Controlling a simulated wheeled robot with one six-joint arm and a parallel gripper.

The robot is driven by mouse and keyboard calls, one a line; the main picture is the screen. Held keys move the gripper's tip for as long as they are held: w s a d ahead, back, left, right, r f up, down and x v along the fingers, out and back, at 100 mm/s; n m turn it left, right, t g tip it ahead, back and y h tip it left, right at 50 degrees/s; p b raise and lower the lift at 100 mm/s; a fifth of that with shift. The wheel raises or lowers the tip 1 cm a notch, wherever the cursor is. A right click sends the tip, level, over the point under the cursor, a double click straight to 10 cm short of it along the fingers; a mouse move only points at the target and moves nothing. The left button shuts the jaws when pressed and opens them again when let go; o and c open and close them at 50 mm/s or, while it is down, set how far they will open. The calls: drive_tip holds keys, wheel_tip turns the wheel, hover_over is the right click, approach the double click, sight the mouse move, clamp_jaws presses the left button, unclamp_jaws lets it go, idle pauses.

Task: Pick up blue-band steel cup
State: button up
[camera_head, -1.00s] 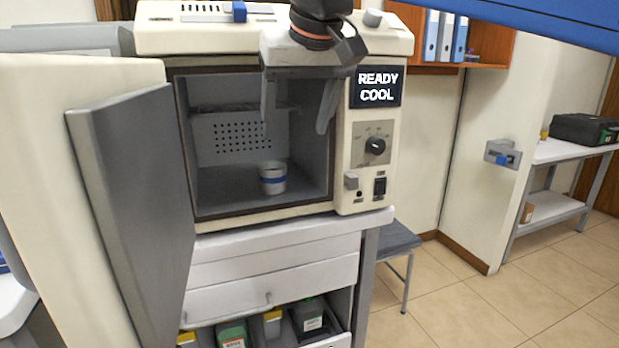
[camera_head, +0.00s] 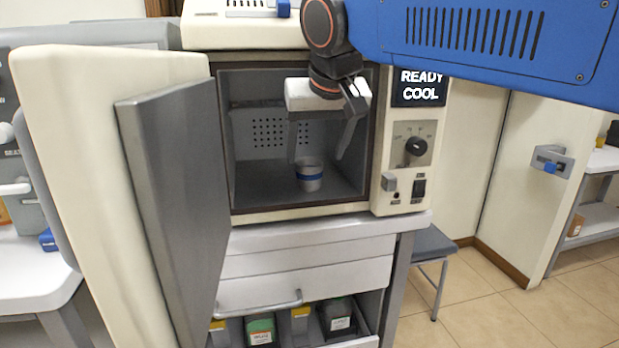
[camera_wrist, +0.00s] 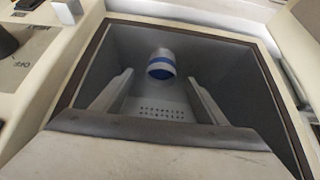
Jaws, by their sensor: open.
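The steel cup with a blue band (camera_head: 309,175) stands upright on the floor of the open oven chamber in the head view. It also shows in the wrist view (camera_wrist: 161,66), beyond my fingers and between their lines. My gripper (camera_head: 316,155) is open and empty, its two fingers apart at the mouth of the chamber. In the head view the left finger hangs close to the cup and the right finger is off to the right. In the wrist view the fingers do not touch the cup. Nothing hides the cup's body.
The oven door (camera_head: 175,190) stands open at the left. The oven's control panel (camera_head: 418,150), reading READY COOL, borders the chamber at the right. Below are a drawer (camera_head: 315,270) with a handle and a shelf of several bottles (camera_head: 262,329). A stool (camera_head: 432,243) stands at the right.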

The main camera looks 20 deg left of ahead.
sight(309, 175)
drive_tip(key=shift+x, duration=3.25)
drive_tip(key=shift+a+r, duration=0.1)
drive_tip(key=shift+a, duration=0.05)
drive_tip(key=c, duration=1.2)
